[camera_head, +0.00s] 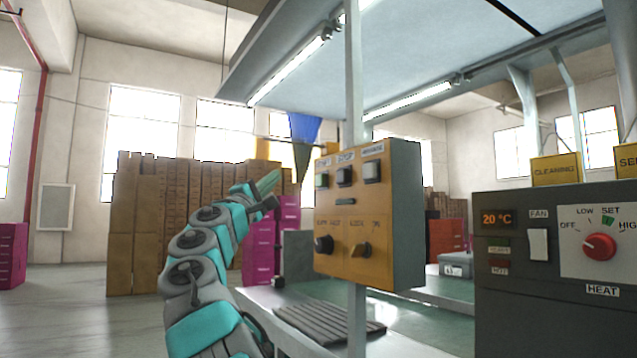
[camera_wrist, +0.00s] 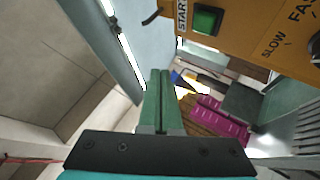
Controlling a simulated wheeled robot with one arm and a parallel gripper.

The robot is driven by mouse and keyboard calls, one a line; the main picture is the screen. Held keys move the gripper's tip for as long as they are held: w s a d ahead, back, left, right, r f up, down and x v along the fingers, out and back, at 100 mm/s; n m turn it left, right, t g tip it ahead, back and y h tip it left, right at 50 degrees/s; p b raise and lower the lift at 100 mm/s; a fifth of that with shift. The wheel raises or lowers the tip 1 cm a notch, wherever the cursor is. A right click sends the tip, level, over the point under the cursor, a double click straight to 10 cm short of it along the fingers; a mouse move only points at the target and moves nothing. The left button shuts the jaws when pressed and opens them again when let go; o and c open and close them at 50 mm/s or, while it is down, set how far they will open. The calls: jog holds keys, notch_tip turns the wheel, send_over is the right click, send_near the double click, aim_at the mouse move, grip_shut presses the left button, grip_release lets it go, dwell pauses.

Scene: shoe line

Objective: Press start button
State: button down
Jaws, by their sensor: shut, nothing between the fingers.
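The start button (camera_head: 322,180) is a green square button at the upper left of the orange control panel (camera_head: 340,215). It also shows near the top of the wrist view (camera_wrist: 207,19), beside its START label. My gripper (camera_head: 268,182) is to the left of the panel, at about the height of the buttons, and apart from the panel in the picture. In the wrist view its two green fingers (camera_wrist: 160,73) are together, shut and empty. The start button lies up and right of the fingertips there.
Right of the start button are the stop button (camera_head: 344,176) and a third button (camera_head: 371,172). Two knobs (camera_head: 323,244) (camera_head: 361,250) sit below. A grey heater box (camera_head: 500,300) stands at right. Stacked brown boxes (camera_head: 180,205) are behind my arm.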

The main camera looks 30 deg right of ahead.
aim_at(321, 181)
jog(key=shift+d, duration=0.1)
jog(key=d, duration=0.8)
jog(key=shift+w+d+b, duration=0.15)
jog(key=shift+d+b, duration=0.15)
jog(key=shift+b, duration=0.15)
dwell(1.7)
jog(key=shift+d, duration=0.45)
